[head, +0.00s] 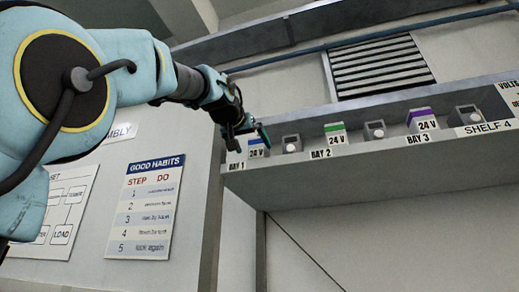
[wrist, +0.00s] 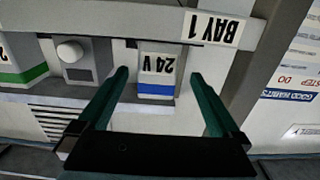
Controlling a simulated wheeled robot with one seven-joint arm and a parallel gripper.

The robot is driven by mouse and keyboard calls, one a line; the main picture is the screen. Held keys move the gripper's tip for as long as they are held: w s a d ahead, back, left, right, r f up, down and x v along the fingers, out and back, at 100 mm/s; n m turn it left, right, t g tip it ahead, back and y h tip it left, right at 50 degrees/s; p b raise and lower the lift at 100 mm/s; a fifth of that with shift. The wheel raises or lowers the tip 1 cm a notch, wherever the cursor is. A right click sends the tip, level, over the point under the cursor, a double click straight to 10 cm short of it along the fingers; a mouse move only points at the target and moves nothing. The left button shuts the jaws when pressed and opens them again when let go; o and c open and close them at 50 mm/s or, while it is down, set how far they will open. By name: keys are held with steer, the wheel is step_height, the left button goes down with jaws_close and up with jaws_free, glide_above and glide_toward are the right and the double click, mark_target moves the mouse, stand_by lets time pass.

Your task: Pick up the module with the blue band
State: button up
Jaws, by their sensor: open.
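The module with the blue band (head: 256,149) is a white block marked 24 V in Bay 1, at the left end of the shelf in the head view. In the wrist view, which is upside down, the same blue-banded module (wrist: 157,64) shows upright on the shelf between the two green fingers. My gripper (head: 249,137) is open in front of the module and partly covers it in the head view. In the wrist view my gripper (wrist: 158,76) has its fingertips either side of the module, with visible gaps. I cannot tell how deep they reach.
The shelf (head: 380,163) has a front lip with bay labels. A grey box with a round knob (head: 291,143) stands beside the module. A green-banded module (head: 335,134) and a purple-banded module (head: 422,121) stand farther right. A wall (head: 190,190) with posters is left.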

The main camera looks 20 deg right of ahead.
mark_target(256, 148)
steer(key=p+x, duration=0.4)
steer(key=x, duration=0.1)
steer(key=shift+s+r+p, duration=0.15)
steer(key=shift+r+p, duration=0.15)
steer(key=shift+w+d+f, duration=0.2)
steer(key=shift+w+d, duration=0.05)
steer(key=shift+d, duration=0.1)
steer(key=shift+c, duration=0.2)
steer(key=c, duration=1.5)
jaws_close()
steer(key=shift+r, duration=0.2)
